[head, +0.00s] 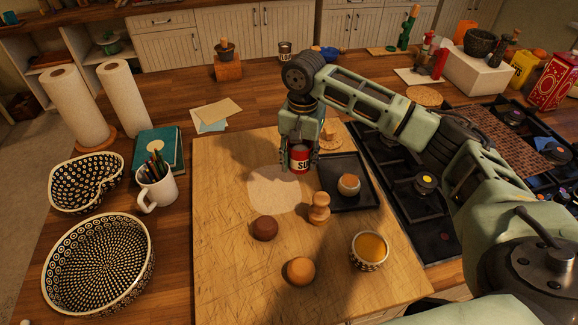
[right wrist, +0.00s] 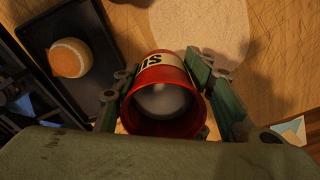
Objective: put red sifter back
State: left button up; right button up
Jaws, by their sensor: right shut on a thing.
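The red sifter (head: 299,159) is a small red can with a pale label and dark letters. My right gripper (head: 300,149) is shut around its sides, over the far right part of the wooden board (head: 225,240). The right wrist view shows the red sifter (right wrist: 163,122) between the two fingers, its open top towards the camera and white stuff inside. It looks roughly upright. I cannot tell whether its base touches the board. A pale powder patch (head: 272,190) lies just in front and left of it. My left gripper is not in view.
The stove (head: 420,235) borders the right side.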

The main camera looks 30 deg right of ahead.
aim_at(290, 160)
jog(key=shift+w+a+f, duration=0.6)
jog(key=shift+w+a, duration=0.2)
jog(key=shift+a, duration=0.1)
jog(key=shift+a+f, duration=0.1)
jog(key=shift+f, duration=0.1)
notch_tip(290, 160, down, 3)
jog(key=shift+f+p, duration=0.15)
jog(key=shift+p, duration=0.75)
jog(key=shift+f, duration=0.35)
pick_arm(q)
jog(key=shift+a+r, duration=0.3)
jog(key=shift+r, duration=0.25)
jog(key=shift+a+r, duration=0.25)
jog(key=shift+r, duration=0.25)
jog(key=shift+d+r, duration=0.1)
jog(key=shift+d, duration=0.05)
pick_arm(e)
jog(key=o, duration=1)
jog(key=shift+f, duration=0.1)
jog(key=shift+o, duration=0.2)
